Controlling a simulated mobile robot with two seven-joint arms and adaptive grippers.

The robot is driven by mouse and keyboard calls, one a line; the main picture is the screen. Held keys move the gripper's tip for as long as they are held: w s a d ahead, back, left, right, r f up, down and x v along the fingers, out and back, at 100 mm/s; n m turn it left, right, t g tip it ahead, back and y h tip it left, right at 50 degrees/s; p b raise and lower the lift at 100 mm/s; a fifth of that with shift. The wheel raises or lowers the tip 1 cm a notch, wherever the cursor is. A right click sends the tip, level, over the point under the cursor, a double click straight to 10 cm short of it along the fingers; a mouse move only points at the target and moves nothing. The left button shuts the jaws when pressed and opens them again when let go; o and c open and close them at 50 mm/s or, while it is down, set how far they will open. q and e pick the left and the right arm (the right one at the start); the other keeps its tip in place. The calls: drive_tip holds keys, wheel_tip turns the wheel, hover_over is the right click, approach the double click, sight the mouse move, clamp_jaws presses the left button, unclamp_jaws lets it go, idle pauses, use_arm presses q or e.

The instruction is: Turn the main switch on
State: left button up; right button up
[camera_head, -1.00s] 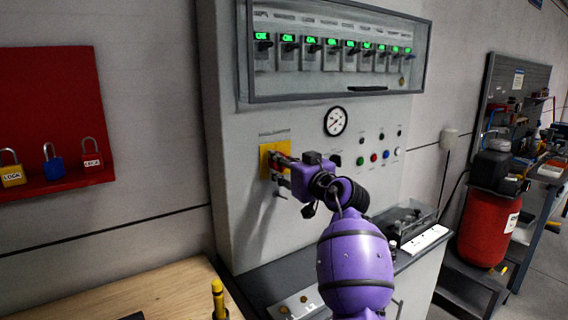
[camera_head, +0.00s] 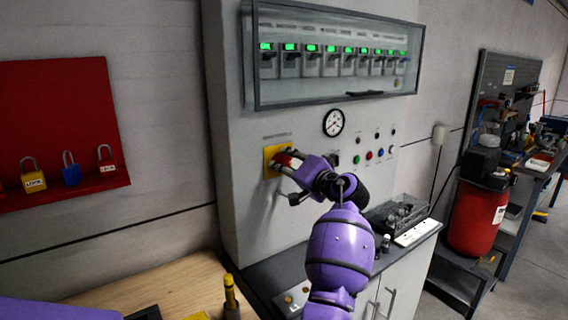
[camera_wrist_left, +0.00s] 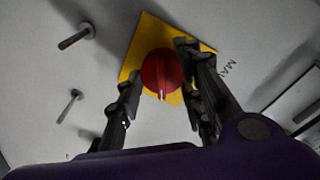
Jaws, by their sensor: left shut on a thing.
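The main switch is a round red knob (camera_wrist_left: 160,72) on a yellow plate (camera_wrist_left: 133,62) on the pale cabinet front. In the head view the yellow plate (camera_head: 268,160) shows left of my left gripper (camera_head: 285,160), with some red of the knob at the fingers. In the left wrist view my left gripper (camera_wrist_left: 160,90) has one finger on each side of the knob and is shut on it. A white mark on the knob points to the bottom of that view. Part of the label beside the plate is hidden. My right gripper is not in view.
Above is a glazed breaker box (camera_head: 335,55) with green-lit switches. A gauge (camera_head: 333,122) and coloured buttons (camera_head: 369,155) sit right of the switch. Pegs (camera_wrist_left: 76,37) stick out near the plate. A padlock board (camera_head: 60,125) hangs left; a red tank (camera_head: 478,218) stands right.

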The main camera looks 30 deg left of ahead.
use_arm(q)
drive_tip(key=m+p, duration=0.1)
drive_tip(key=m, duration=0.2)
drive_tip(key=shift+d+r, duration=0.1)
drive_tip(key=shift+f+m, duration=0.25)
drive_tip(key=shift+m, duration=0.65)
drive_tip(key=shift+g, duration=0.3)
drive_tip(key=shift+f, duration=0.25)
drive_tip(key=o, duration=1.1)
drive_tip(key=shift+r, duration=0.15)
drive_tip(key=shift+r, duration=0.1)
drive_tip(key=v, duration=1.2)
drive_tip(key=shift+w+f, duration=0.1)
drive_tip(key=shift+f, duration=0.1)
drive_tip(key=shift+w, duration=0.1)
